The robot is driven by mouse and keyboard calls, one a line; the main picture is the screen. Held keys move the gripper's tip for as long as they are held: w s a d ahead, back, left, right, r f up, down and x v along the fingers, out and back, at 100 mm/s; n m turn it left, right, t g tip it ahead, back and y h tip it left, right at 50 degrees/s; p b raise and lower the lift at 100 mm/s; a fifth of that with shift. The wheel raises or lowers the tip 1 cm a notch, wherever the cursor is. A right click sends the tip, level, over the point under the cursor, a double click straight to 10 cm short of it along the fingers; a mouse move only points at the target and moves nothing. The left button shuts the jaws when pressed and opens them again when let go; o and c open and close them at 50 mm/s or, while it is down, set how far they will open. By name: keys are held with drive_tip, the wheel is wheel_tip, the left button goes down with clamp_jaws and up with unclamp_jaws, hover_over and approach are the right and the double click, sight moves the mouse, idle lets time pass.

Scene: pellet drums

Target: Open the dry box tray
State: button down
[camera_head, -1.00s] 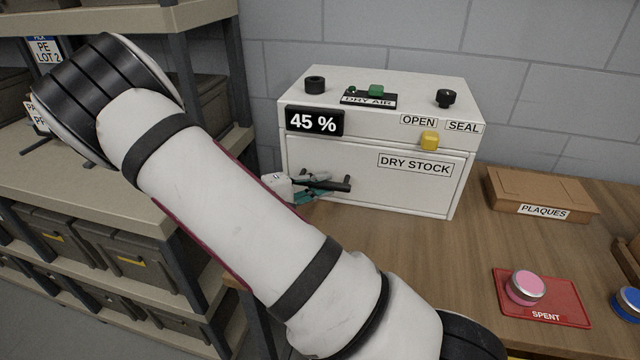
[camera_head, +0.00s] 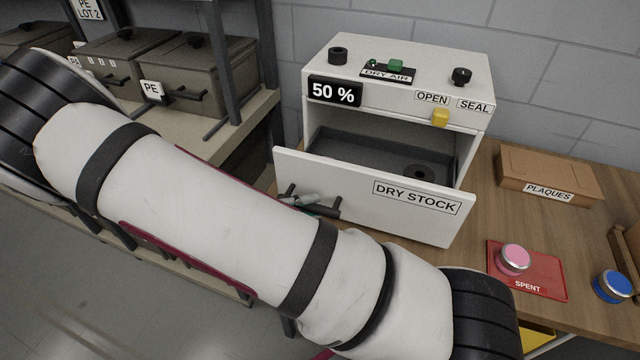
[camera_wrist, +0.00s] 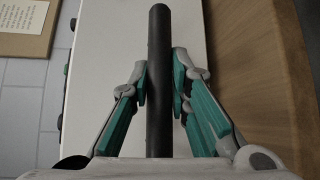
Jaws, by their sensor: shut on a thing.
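The white dry box (camera_head: 398,78) stands on the wooden bench, its display reading 50 %. Its DRY STOCK tray (camera_head: 340,190) is pulled well out toward me, with the grey inside (camera_head: 360,150) showing and a dark round thing (camera_head: 420,172) in it at the right. My gripper (camera_head: 312,206) is at the black bar handle (camera_head: 330,212) on the tray front, partly hidden by my arm. In the wrist view the gripper (camera_wrist: 163,85) has its teal-padded fingers on both sides of the handle (camera_wrist: 159,40). The yellow slider (camera_head: 440,117) sits under the OPEN label.
A PLAQUES box (camera_head: 548,172) and a red SPENT mat (camera_head: 545,284) with a pink-topped jar (camera_head: 513,259) are on the bench to the right. A blue-topped jar (camera_head: 612,285) is beside the mat. Shelves with grey bins (camera_head: 185,75) stand at the left.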

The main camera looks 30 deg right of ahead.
drive_tip(key=shift+s+a, duration=0.5)
drive_tip(key=shift+a, duration=0.15)
drive_tip(key=shift+s+a, duration=0.45)
drive_tip(key=shift+a, duration=0.2)
drive_tip(key=c, duration=1.5)
unclamp_jaws()
drive_tip(key=a, duration=0.4)
drive_tip(key=w+a+r, duration=0.1)
drive_tip(key=a, duration=0.6)
drive_tip(key=shift+w+a+r, duration=0.3)
drive_tip(key=shift+a, duration=0.1)
